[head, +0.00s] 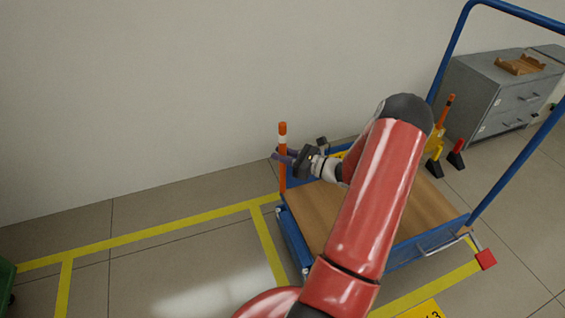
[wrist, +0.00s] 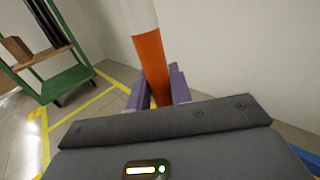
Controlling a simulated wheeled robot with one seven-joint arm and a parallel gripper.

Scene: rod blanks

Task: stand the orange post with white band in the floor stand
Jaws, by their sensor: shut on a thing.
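The orange post with white band (head: 283,172) is upright at the far left corner of the blue trolley, in the head view. My gripper (head: 280,156) is shut on it around its middle. In the wrist view the post (wrist: 151,60) rises between the purple fingers, with its white band near the top edge. I cannot tell whether its lower end hangs free or touches anything. No floor stand can be made out for certain; a yellow and black object (head: 438,140) with an orange stick stands beyond the trolley.
The blue trolley with a wooden deck (head: 425,205) lies under my arm, its tall handle at right. A grey drawer cabinet (head: 485,95) stands by the wall (head: 150,80). A green shelf (wrist: 60,82) shows in the wrist view.

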